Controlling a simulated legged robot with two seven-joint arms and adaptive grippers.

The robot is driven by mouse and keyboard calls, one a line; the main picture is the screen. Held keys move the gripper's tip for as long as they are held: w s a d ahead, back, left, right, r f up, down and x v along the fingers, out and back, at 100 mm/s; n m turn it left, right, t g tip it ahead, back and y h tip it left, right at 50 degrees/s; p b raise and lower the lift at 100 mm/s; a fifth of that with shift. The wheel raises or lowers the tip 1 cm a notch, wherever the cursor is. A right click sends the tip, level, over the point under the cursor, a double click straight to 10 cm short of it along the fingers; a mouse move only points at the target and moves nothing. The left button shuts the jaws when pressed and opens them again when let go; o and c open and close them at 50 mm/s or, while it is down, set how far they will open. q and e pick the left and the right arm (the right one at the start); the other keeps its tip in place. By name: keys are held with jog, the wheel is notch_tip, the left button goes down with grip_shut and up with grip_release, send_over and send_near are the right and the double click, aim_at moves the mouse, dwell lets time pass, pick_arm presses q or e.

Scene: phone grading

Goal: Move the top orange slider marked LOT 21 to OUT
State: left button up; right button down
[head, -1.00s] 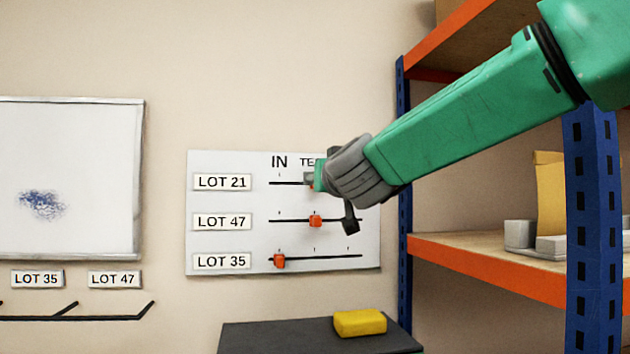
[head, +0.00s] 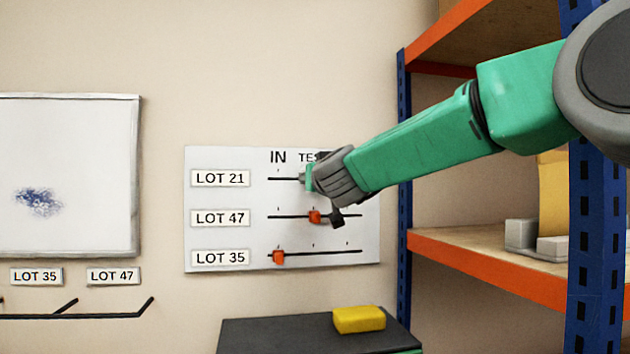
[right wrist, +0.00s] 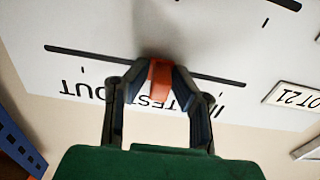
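The white slider board (head: 230,238) hangs on the wall with rows labelled LOT 21 (head: 220,178), LOT 47 and LOT 35. My right gripper (head: 312,178) is at the top row in the head view and hides the top slider there. In the right wrist view, which is upside down, the orange LOT 21 slider (right wrist: 160,76) is between my right fingertips (right wrist: 159,82), which appear to press on both its sides. It stands on its track (right wrist: 85,53) near the TEST mark. OUT (right wrist: 91,92) is to its left in that view. My left gripper is not in view.
Orange sliders sit on the LOT 47 row (head: 314,217) at its middle and the LOT 35 row (head: 278,257) at its left. Below are a dark surface (head: 270,338) and a yellow block (head: 359,319). An orange-and-blue shelf (head: 403,200) stands right of the board.

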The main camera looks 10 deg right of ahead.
jog(key=shift+d, duration=0.15)
jog(key=d+b, duration=0.1)
jog(key=d, duration=0.7)
jog(key=shift+d, duration=0.15)
jog(key=shift+r, duration=0.1)
jog(key=c, duration=1.5)
grip_release()
jog(key=shift+c, duration=0.2)
jog(key=shift+s, duration=0.1)
jog(key=shift+d, duration=0.1)
